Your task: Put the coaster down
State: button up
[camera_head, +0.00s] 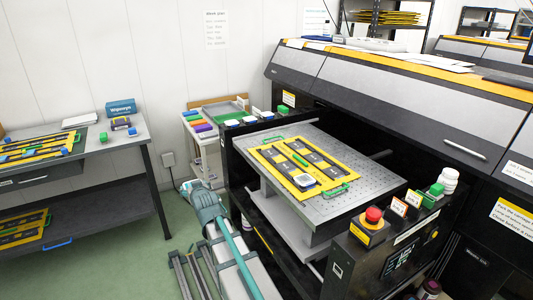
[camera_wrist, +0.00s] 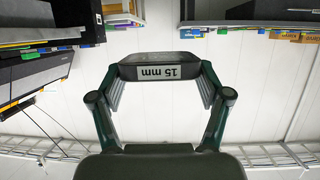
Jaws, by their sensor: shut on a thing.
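In the wrist view my gripper (camera_wrist: 160,92) is shut on a dark grey slab (camera_wrist: 132,72) with a white label reading "15 mm" on the face toward the camera. The slab spans the gap between both fingers, clear of any surface there. I cannot tell from its edge whether it is the coaster. In the head view a small pale square piece (camera_head: 304,180), possibly a coaster, lies on the yellow-and-black jig (camera_head: 262,161) on the perforated printer bed (camera_head: 385,181). My gripper is not clearly visible in the head view.
A black ledge left of the bed carries small pale squares (camera_head: 232,122) and a green block (camera_head: 282,111). A red emergency button (camera_head: 373,215) and green blocks (camera_head: 437,188) stand at front right. A left-hand table (camera_head: 128,128) holds more jigs and a blue box (camera_head: 121,107).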

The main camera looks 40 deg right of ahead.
jog(key=w+d+r+m+g+h, duration=0.2)
jog(key=d+m+g+h, duration=0.15)
jog(key=d, duration=0.95)
jog(key=w+d+r+m+g+h, duration=0.25)
jog(key=d+m+h, duration=0.25)
jog(key=d, duration=0.8)
jog(key=s+d+r+m+g+h, duration=0.2)
jog(key=s+d+r+m+g, duration=0.4)
jog(key=m+g, duration=0.3)
jog(key=shift+s+d+r+g+h, duration=0.2)
jog(key=shift+s+d+g+h, duration=0.2)
jog(key=shift+d, duration=0.45)
